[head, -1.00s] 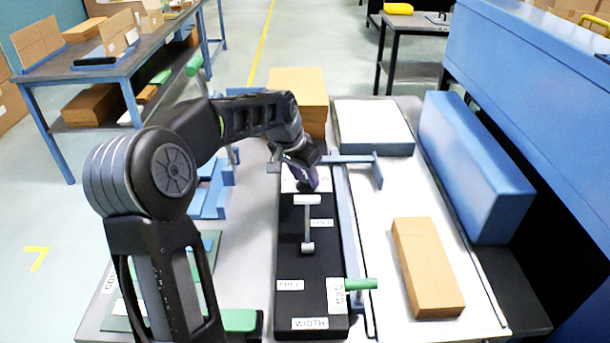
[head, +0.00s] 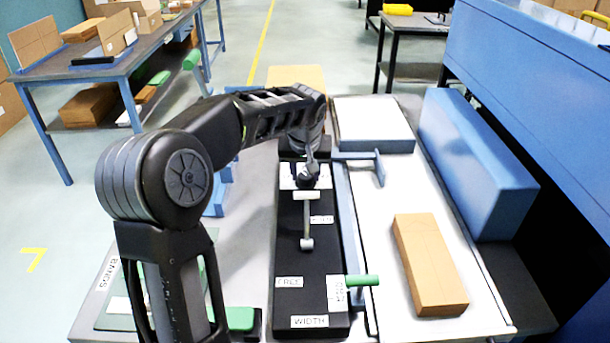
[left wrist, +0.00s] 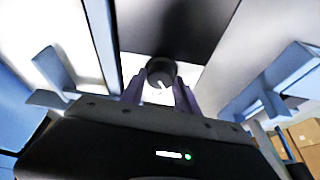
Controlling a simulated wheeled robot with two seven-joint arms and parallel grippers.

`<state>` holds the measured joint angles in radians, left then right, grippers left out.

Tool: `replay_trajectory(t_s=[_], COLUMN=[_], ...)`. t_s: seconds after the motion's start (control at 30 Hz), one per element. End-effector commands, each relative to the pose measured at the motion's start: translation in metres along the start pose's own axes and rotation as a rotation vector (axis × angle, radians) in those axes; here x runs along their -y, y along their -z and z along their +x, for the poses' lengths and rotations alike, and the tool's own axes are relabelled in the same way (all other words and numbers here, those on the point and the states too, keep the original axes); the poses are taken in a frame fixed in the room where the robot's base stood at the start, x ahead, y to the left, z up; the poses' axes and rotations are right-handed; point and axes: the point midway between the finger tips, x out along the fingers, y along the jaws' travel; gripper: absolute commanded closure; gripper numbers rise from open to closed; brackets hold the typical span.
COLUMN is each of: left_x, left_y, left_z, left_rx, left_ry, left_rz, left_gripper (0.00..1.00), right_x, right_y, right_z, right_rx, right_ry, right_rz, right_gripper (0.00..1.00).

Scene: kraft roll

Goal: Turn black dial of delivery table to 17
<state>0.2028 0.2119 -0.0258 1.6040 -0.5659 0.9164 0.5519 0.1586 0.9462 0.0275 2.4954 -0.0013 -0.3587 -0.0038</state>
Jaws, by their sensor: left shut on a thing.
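The black dial (head: 304,182) sits on a white plate (head: 286,184) at the far end of the black panel (head: 290,255) of the delivery table. In the left wrist view the dial (left wrist: 160,71) is round, with a white pointer line, between two purple fingers. My left gripper (head: 309,168) comes down over the dial from the far side and is shut on it; it also shows in the left wrist view (left wrist: 159,88). The scale numbers are too small or hidden to read. My right gripper is not in view.
A grey lever (head: 307,225) lies along the panel close to the dial. A green-handled lever (head: 362,281) stands at the near right of the panel. A blue rail (head: 352,230) runs alongside. A cardboard box (head: 428,262) lies on the white surface to the right.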

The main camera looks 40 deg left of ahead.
Motion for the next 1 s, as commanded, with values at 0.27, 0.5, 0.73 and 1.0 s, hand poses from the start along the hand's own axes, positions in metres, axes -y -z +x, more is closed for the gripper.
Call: replay_trajectory(t_s=[0.27, 0.5, 0.73, 1.0], left_x=[-0.0032, -0.0032, -0.0033, -0.003], left_y=[0.0005, 0.001, 0.0011, 0.001], left_z=[0.0007, 0.0004, 0.0, 0.0002], left_rx=[-0.001, -0.001, -0.001, 0.0], left_ry=[0.093, 0.151, 0.176, 0.181], left_rz=[-0.225, -0.368, -0.43, -0.443], left_gripper=[1.0, 1.0, 1.0, 1.0], right_x=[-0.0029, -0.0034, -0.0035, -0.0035], right_y=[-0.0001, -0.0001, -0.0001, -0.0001], right_z=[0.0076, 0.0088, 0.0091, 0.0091], right_rx=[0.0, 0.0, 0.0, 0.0], right_ry=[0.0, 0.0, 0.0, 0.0], right_rz=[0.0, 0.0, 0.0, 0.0], right_gripper=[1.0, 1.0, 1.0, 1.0])
